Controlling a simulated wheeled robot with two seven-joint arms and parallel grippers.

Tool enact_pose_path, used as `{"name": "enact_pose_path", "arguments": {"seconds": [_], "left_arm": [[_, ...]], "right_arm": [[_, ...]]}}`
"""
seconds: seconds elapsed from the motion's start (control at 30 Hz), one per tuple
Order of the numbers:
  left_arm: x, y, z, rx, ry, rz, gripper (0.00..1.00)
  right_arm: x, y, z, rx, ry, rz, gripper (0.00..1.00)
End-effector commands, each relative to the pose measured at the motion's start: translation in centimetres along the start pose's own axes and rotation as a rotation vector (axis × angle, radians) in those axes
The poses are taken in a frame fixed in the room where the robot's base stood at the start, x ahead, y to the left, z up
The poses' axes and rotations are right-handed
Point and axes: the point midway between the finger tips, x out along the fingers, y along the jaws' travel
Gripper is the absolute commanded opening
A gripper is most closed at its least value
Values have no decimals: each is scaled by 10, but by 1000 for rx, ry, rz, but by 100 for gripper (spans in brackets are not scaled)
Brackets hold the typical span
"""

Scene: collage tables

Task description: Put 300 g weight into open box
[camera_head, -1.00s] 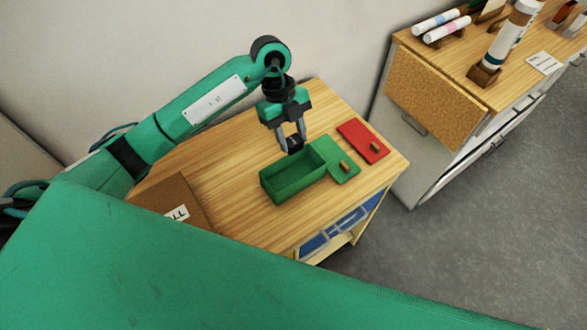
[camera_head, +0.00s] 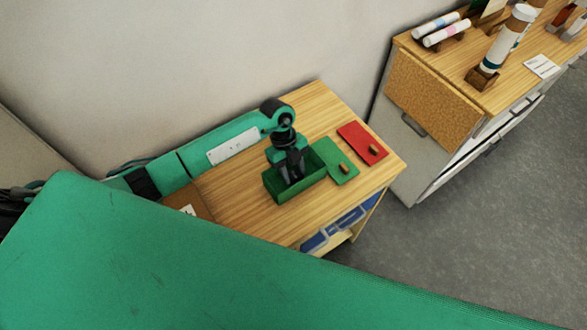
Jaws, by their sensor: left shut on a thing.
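An open green box (camera_head: 306,184) stands on the wooden table (camera_head: 255,222). My left gripper (camera_head: 292,178) points down into the box, with its fingers below the level of the rim. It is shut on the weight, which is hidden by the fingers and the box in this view. My right gripper is not in view.
A green lid (camera_head: 340,166) with a small wooden knob lies beside the box on its right. A red lid (camera_head: 364,144) with a similar knob lies farther right. A brown panel (camera_head: 189,199) is left of the box. A cabinet (camera_head: 440,98) holding tubes stands at the right.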

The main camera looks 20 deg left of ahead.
Motion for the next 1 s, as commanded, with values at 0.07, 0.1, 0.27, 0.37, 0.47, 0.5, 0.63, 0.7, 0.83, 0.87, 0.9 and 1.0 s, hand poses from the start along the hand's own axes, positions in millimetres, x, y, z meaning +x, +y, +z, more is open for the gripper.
{"name": "enact_pose_path", "arguments": {"seconds": [0.07,0.1,0.27,0.37,0.47,0.5,0.63,0.7,0.83,0.87,0.9,1.0], "left_arm": [[-1,0,0,1,0,-2,6],[-1,0,0,1,0,-2,6],[3,0,1,0,0,-1,40],[2,0,1,0,0,-1,59],[2,0,1,0,0,-1,60],[2,0,1,0,0,-1,60],[2,0,1,0,0,-1,60],[-2,0,-1,1,0,-1,60],[-13,-1,2,2,-2,-4,60],[-18,-1,2,2,-3,-4,60],[-26,-1,2,3,-3,-5,60],[-48,-1,2,2,-4,-6,60]], "right_arm": [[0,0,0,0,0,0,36],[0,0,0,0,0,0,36],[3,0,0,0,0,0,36],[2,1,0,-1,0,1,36],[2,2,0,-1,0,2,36],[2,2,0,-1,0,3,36],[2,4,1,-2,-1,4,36],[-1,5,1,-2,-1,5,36],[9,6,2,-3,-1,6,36],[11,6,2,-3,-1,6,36],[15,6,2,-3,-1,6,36],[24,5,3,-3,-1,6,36]]}}
